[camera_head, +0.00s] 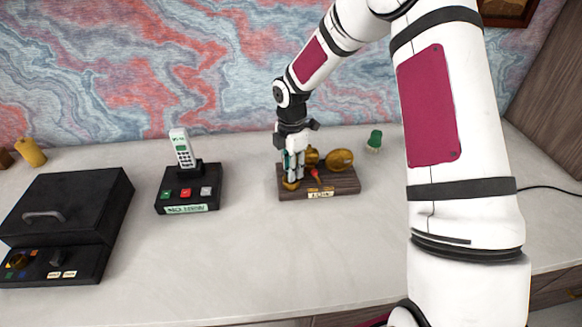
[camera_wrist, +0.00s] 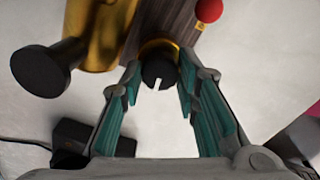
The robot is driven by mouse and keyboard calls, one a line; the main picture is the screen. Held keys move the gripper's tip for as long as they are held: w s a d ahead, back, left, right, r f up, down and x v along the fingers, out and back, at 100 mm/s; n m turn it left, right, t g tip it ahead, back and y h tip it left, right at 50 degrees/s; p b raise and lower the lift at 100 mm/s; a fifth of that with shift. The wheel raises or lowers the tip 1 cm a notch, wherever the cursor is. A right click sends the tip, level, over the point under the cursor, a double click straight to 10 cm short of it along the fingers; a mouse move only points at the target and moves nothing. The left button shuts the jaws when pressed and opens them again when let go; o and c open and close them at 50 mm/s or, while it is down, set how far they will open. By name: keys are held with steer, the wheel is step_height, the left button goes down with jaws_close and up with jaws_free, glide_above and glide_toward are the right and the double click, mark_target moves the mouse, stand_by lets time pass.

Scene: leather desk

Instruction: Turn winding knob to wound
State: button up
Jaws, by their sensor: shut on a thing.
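The winding knob (camera_wrist: 157,74) is black with a white pointer mark and sits on a brass collar (camera_wrist: 158,46) at the end of a wooden base (camera_wrist: 168,20). In the wrist view, the mark points toward the bottom of the picture, leaning slightly left. My gripper (camera_wrist: 159,70) is shut on the knob, with one teal-padded finger on each side. In the head view, my gripper (camera_head: 293,168) reaches down to the left end of the wooden base (camera_head: 345,187). There the fingers hide the knob; some brass shows below them.
A red-tipped lever (camera_head: 314,173) and brass parts (camera_head: 340,159) stand on the same base, close to my gripper. A phone on a black dock (camera_head: 188,190) and a black box (camera_head: 65,215) are to the left. A green object (camera_head: 375,139) stands behind, right. The desk front is clear.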

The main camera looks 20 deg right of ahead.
steer(key=m, duration=0.3)
steer(key=shift+w+m, duration=0.1)
steer(key=shift+m, duration=0.3)
steer(key=m+b, duration=0.1)
steer(key=m, duration=0.8)
steer(key=shift+b, duration=0.35)
steer(key=m, duration=0.4)
steer(key=shift+m+b, duration=0.3)
steer(key=m, duration=1)
steer(key=shift+m, duration=2.2)
